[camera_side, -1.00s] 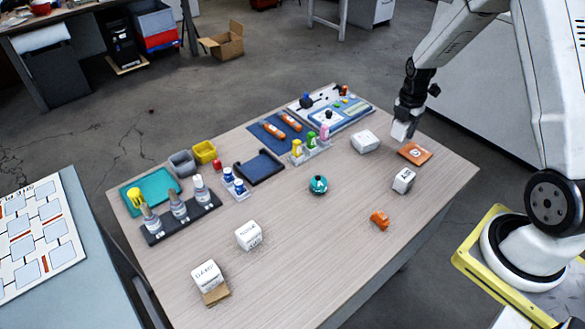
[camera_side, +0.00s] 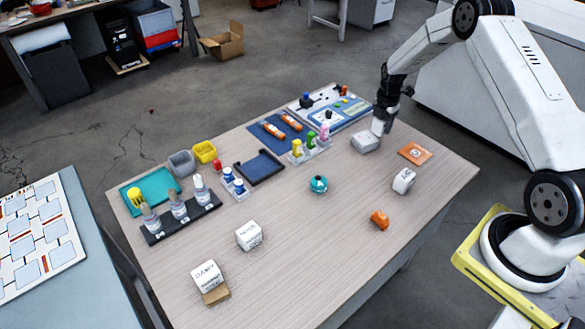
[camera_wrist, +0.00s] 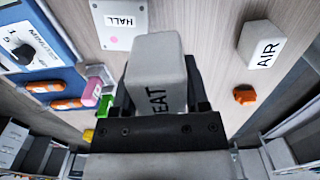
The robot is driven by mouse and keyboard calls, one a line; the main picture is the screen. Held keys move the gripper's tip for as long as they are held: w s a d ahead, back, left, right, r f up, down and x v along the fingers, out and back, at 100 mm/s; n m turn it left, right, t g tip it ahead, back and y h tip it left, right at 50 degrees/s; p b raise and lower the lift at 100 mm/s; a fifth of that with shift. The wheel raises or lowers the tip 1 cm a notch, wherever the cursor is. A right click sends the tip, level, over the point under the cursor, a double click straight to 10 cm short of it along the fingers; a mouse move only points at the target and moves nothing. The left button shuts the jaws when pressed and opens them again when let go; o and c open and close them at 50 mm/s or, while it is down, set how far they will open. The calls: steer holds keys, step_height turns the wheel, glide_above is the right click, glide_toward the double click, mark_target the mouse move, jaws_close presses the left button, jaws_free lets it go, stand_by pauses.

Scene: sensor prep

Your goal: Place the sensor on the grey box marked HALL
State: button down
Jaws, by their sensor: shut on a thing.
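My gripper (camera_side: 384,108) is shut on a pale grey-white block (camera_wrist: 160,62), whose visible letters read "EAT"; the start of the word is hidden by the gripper. The block also shows under the fingers in the side view (camera_side: 377,127). The grey box marked HALL (camera_wrist: 121,38) lies ahead of the held block in the wrist view, with a pink dot on it. In the side view the HALL box (camera_side: 363,143) is on the table, just below and left of the held block. I cannot tell whether they touch.
An orange plate (camera_side: 415,153), a white block marked AIR (camera_side: 403,181) and an orange piece (camera_side: 380,220) are to the right and front.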

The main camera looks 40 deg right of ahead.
mark_target(373, 141)
steer(key=shift+w+d+f, duration=0.2)
steer(key=shift+w+f, duration=0.25)
steer(key=shift+f, duration=0.15)
steer(key=shift+w+d+f, duration=0.2)
steer(key=shift+w+f, duration=0.25)
steer(key=shift+f, duration=0.15)
steer(key=shift+f, duration=0.1)
steer(key=shift+w+f, duration=0.15)
steer(key=shift+f, duration=1.5)
steer(key=shift+f, duration=0.15)
steer(key=shift+c, duration=0.4)
jaws_free()
step_height(373, 141, up, 12)
steer(key=shift+r, duration=0.2)
